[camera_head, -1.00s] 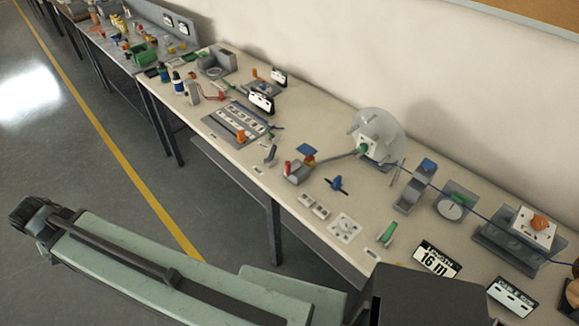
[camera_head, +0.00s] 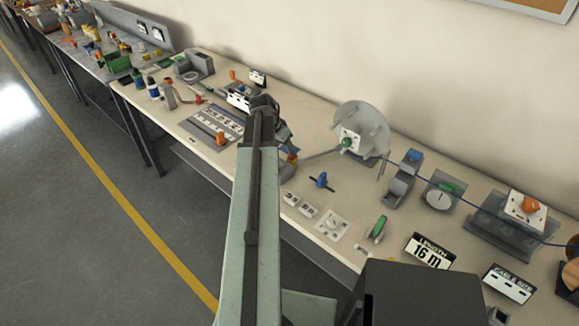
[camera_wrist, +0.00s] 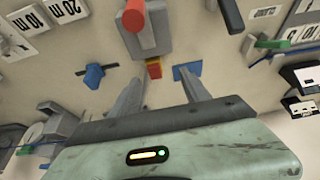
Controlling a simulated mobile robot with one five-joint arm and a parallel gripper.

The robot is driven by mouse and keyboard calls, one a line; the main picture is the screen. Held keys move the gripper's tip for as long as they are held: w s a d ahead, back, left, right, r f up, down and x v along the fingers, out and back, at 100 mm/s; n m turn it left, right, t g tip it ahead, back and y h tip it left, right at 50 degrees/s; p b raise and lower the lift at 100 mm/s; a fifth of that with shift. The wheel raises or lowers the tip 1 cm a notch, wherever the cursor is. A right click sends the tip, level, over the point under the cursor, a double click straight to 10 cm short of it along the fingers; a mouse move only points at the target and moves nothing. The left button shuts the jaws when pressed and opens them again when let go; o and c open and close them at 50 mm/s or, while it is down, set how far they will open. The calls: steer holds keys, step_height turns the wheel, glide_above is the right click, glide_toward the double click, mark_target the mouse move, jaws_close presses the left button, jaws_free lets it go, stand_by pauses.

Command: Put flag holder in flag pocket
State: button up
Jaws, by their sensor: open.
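My gripper (camera_wrist: 161,82) is open and empty over the bench, its two grey fingers spread. A small red and yellow piece (camera_wrist: 154,68) lies in line with the gap between the fingers, beyond their tips. A flat blue square (camera_wrist: 187,71) lies close to the right fingertip. I cannot tell which of these is the flag holder, and no flag pocket is clearly identifiable. A grey block with a red lever (camera_wrist: 137,14) stands beyond the red and yellow piece.
A blue knob piece (camera_head: 321,180) lies right of the gripper. A round grey reel (camera_head: 361,125) stands behind, with a blue cable running right. A slotted grey tray (camera_head: 212,124) with an orange knob lies left. The LENGTH sign (camera_head: 429,250) is at the front right.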

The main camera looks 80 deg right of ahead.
mark_target(292, 158)
steer(key=shift+s+d, duration=0.1)
steer(key=shift+s, duration=0.6)
steer(key=b+x, duration=0.7)
steer(key=x, duration=0.1)
steer(key=shift+w+f, duration=0.1)
jaws_close()
